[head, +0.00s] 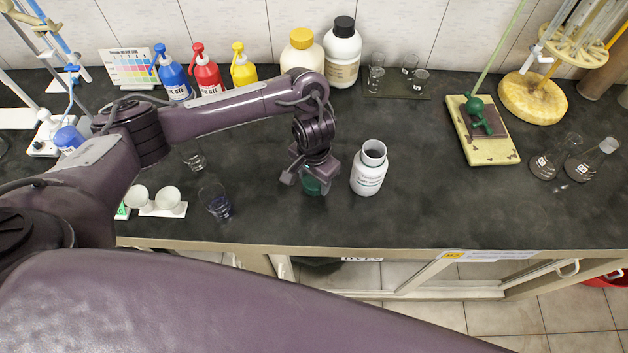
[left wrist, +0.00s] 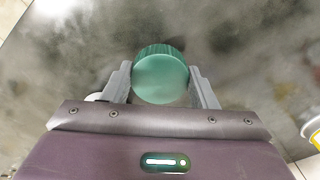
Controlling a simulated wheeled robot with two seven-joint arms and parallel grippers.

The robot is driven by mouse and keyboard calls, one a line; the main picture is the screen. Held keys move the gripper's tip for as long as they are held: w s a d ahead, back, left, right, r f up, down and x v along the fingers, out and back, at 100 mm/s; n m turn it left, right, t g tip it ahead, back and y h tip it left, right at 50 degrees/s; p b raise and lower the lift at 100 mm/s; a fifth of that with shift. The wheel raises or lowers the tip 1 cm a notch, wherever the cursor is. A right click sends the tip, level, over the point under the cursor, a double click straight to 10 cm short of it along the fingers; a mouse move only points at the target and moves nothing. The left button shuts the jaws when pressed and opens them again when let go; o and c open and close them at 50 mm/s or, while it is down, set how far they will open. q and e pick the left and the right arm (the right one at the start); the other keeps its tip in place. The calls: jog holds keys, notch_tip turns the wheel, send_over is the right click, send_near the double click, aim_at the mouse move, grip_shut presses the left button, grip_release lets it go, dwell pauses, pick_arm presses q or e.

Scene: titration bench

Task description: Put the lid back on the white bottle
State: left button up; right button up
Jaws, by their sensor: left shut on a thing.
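The white bottle (head: 369,168) stands upright and uncapped on the dark bench, its round mouth facing up. The green lid (head: 311,186) is just left of the bottle, partly hidden by my gripper in the head view. My left gripper (head: 309,184) is shut on the lid. In the left wrist view the lid (left wrist: 160,75) sits between the two grey fingers (left wrist: 161,88). I cannot tell whether the lid touches the bench. My right gripper is not in view.
Dye bottles (head: 207,72) and two large bottles (head: 342,52) line the back. Flasks (head: 549,162) stand at the right.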

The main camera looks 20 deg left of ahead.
aim_at(314, 181)
pick_arm(q)
notch_tip(314, 181, up, 17)
jog(key=p, duration=0.3)
jog(key=shift+f+p, duration=0.15)
jog(key=shift+p, duration=0.2)
